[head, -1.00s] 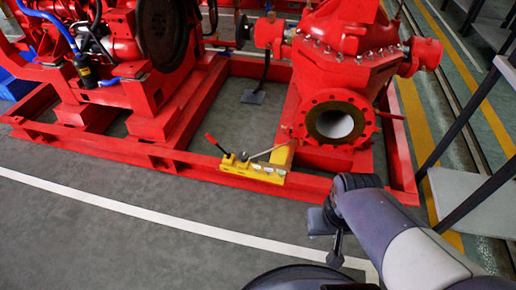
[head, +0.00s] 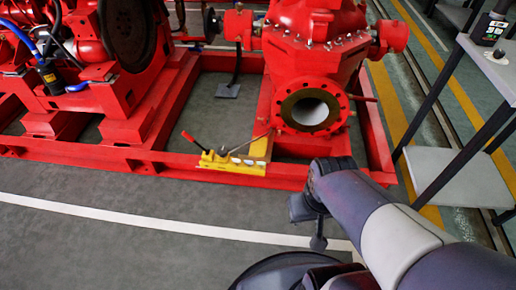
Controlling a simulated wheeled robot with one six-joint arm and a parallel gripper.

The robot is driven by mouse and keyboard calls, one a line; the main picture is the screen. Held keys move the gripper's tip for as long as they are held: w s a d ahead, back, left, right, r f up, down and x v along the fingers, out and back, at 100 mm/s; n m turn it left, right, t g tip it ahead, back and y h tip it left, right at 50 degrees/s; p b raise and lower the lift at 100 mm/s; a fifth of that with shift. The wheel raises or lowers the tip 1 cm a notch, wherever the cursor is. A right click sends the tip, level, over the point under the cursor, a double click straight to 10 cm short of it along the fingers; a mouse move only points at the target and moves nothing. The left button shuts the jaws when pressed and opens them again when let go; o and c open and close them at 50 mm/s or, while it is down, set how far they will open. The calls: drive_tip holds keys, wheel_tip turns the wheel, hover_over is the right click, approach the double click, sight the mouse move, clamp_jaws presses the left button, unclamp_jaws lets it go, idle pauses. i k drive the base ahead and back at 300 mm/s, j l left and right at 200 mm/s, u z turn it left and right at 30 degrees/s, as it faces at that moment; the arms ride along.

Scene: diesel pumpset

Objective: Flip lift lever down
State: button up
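A yellow bracket (head: 228,165) sits on the front rail of the red base frame, left of the pump's flanged opening. A short lever with a red grip (head: 189,137) rises from its left end and leans up to the left. A thin grey rod (head: 250,143) slants up to the right from the bracket. I cannot tell which of the two is the lift lever. My gripper (head: 318,243) hangs low, in front of the frame and to the right of the bracket, apart from both. Its fingers are small and dark, and nothing shows held in it.
The red pump (head: 315,60) with its open flange stands behind the bracket. The red engine (head: 110,60) is at left. A grey table (head: 490,62) with a small dark device (head: 488,28) stands at right. The grey floor in front of the frame is clear.

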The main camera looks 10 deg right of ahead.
sight(186, 135)
drive_tip(key=i+j+u, duration=0.3)
drive_tip(key=i, duration=0.4)
drive_tip(key=i+u, duration=0.3)
drive_tip(key=i, duration=0.35)
